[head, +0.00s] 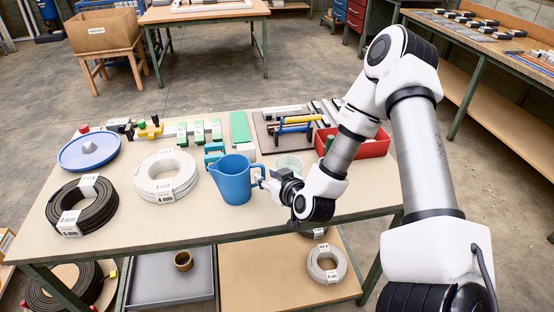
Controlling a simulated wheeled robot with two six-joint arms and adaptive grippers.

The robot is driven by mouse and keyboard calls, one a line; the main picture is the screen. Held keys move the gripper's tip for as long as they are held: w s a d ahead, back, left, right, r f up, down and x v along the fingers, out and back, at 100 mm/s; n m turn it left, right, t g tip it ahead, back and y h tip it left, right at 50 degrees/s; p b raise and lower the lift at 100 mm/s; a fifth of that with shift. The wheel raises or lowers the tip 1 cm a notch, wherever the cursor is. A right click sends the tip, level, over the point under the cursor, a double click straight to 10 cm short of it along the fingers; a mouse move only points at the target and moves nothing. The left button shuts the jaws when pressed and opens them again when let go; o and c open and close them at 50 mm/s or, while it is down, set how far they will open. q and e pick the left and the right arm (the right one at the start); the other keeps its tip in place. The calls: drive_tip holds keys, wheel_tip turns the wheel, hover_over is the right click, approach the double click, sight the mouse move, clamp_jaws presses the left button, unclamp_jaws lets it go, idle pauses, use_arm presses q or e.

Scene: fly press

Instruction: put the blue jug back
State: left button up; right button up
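The blue jug (234,182) is upright over the near middle of the workbench, its spout to the left and its handle to the right. I cannot tell whether its base rests on the top. My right gripper (268,184) is at the handle side of the jug, coming in from the right. Its fingertips are at the handle and partly hide it. They are too small to show whether they are closed on it. My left gripper is not in view.
A clear cup (289,164) stands behind my gripper. A red bin (368,143) is at the right. The front strip of the workbench (190,226) is clear.

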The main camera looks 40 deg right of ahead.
drive_tip(key=p+v, duration=0.1)
drive_tip(key=v, duration=0.3)
drive_tip(key=shift+s+r, duration=0.15)
drive_tip(key=shift+r, duration=0.05)
drive_tip(key=p+v, duration=0.6)
drive_tip(key=p, duration=0.3)
drive_tip(key=s+a+f+n+g+y, duration=0.1)
drive_tip(key=s+a+f+g+y, duration=0.15)
drive_tip(key=a+f+g, duration=0.2)
drive_tip(key=s+a+f+n+g+y, duration=0.1)
drive_tip(key=s+a+f+g, duration=0.25)
drive_tip(key=a+f, duration=0.25)
drive_tip(key=s+a+f+g, duration=0.3)
drive_tip(key=s+f+g, duration=0.1)
drive_tip(key=s, duration=0.7)
drive_tip(key=shift+f+g+h, duration=0.35)
drive_tip(key=shift+f+g, duration=0.05)
drive_tip(key=shift+g, duration=0.3)
